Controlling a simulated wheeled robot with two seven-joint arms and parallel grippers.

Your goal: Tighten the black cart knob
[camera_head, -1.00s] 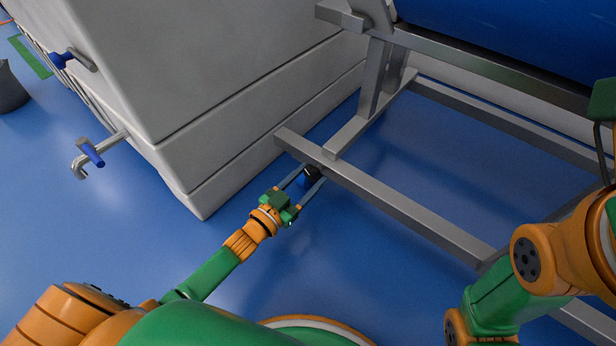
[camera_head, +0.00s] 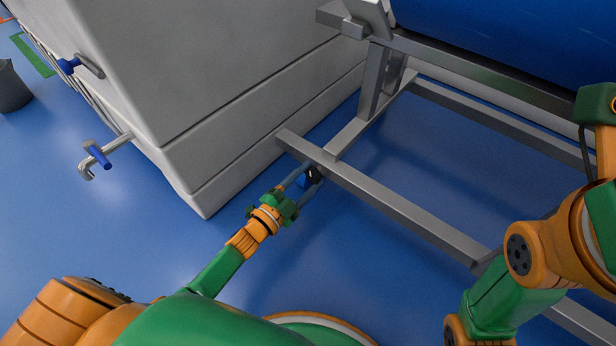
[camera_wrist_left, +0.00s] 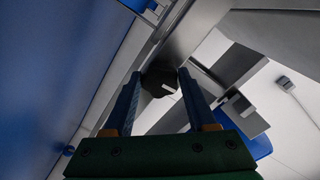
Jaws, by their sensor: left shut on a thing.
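The black cart knob (camera_head: 314,174) sits on the near side of the grey cart frame (camera_head: 385,197), close to the frame's left end. My left gripper (camera_head: 308,178) reaches it from the lower left, with its fingers on either side of the knob. In the left wrist view the dark knob (camera_wrist_left: 159,80) shows between the two finger tips (camera_wrist_left: 158,78), and the gripper is shut on it. The fingers hide part of the knob in the head view. My right arm shows at the right of the head view, but its gripper is out of view.
A blue tub (camera_head: 520,35) rests on the frame at the upper right. Blue floor is open below and left of the frame.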

